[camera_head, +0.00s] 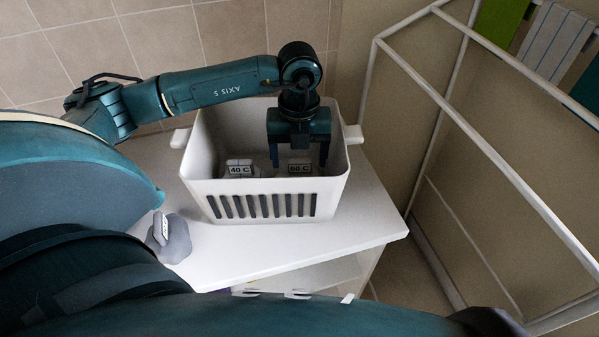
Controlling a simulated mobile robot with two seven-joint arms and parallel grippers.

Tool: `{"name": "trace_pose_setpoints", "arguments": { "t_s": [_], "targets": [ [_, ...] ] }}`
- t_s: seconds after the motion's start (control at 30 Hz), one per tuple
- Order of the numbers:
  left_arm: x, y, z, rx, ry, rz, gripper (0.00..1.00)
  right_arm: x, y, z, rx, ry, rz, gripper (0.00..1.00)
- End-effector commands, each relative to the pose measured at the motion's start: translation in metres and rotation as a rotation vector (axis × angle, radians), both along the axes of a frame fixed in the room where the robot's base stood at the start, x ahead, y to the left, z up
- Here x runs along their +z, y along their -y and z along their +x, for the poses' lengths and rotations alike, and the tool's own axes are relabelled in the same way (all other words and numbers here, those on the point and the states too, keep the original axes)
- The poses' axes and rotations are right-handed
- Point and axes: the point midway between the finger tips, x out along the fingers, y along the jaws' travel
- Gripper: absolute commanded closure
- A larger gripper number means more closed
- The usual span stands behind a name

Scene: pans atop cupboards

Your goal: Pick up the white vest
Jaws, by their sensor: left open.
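I cannot make out a white vest for certain. A white basket (197,160) with slots in its front stands on a white tabletop. Inside it, low down, are a pale item with a "40 C" tag (239,170) and another with a "60 C" tag (299,168); their shapes are mostly hidden by the front wall and shadow. My left gripper (299,158) points down into the basket, right of its middle, above the "60 C" tag. Its two fingers are apart, with nothing seen held between them. My right gripper is not in view.
A grey bundle with a tag (174,240) lies on the white tabletop (260,240), left of the basket. A tiled wall (160,45) is behind.

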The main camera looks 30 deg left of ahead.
Motion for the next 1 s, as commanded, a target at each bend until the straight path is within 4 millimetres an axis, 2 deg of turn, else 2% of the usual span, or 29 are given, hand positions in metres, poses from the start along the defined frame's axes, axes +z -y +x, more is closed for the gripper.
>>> {"name": "trace_pose_setpoints", "arguments": {
  "t_s": [0.13, 0.4, 1.0],
  "targets": [
    [-0.014, 0.0, 0.0, 0.0, 0.0, 0.0, 0.25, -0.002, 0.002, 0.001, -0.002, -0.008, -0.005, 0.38],
    [-0.016, 0.0, 0.001, 0.0, 0.001, 0.0, 0.27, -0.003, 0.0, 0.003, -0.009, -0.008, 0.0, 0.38],
    [-0.016, 0.0, 0.001, 0.0, 0.001, 0.0, 0.76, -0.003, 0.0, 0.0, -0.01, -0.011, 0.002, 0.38]
  ]
}}
